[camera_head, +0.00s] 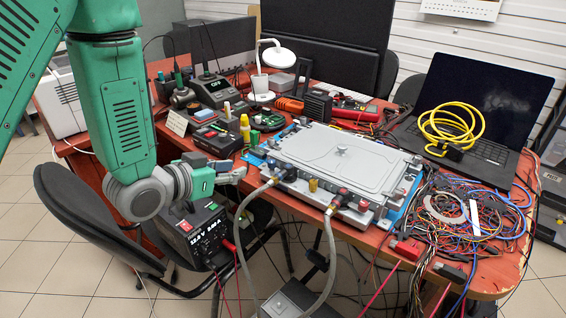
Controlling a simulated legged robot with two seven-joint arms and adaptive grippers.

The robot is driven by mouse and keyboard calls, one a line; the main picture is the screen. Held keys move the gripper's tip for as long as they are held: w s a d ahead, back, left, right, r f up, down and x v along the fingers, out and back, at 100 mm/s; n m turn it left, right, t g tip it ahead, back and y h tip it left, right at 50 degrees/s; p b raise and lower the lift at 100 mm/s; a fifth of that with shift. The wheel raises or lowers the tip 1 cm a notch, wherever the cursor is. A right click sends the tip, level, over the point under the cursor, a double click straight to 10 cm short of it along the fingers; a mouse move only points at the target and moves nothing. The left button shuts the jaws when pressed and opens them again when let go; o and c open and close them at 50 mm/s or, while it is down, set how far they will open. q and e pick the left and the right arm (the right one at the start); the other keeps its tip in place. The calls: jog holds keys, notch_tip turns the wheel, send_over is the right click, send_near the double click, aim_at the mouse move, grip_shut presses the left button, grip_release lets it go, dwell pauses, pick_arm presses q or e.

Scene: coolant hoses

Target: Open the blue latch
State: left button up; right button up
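A grey metal unit with a flat lid (340,155) lies on the red-brown table. Blue parts show at its left end (254,158) and its right end (408,200); I cannot tell at this size which one is the blue latch or how it stands. Two grey hoses (331,240) run down from connectors on the unit's front side. My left gripper (238,174) is at the end of the green arm, just left of the unit's front left corner and apart from the lid. Its fingers are small and partly overlap, so their opening is unclear. My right gripper is not in view.
A tangle of coloured wires (470,215) lies right of the unit. A laptop (485,100) with a coiled yellow cable (450,125) stands behind it. A power supply (200,235) and a black chair (90,215) are below my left arm. Tools and a lamp (270,60) crowd the back.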

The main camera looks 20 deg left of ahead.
aim_at(270, 164)
pick_arm(q)
jog(key=b+x, duration=0.2)
jog(key=x, duration=1)
jog(key=shift+d+f, duration=0.15)
jog(key=shift+f, duration=0.1)
jog(key=shift+w+f, duration=0.2)
jog(key=shift+w, duration=0.25)
jog(key=shift+d, duration=0.15)
grip_shut()
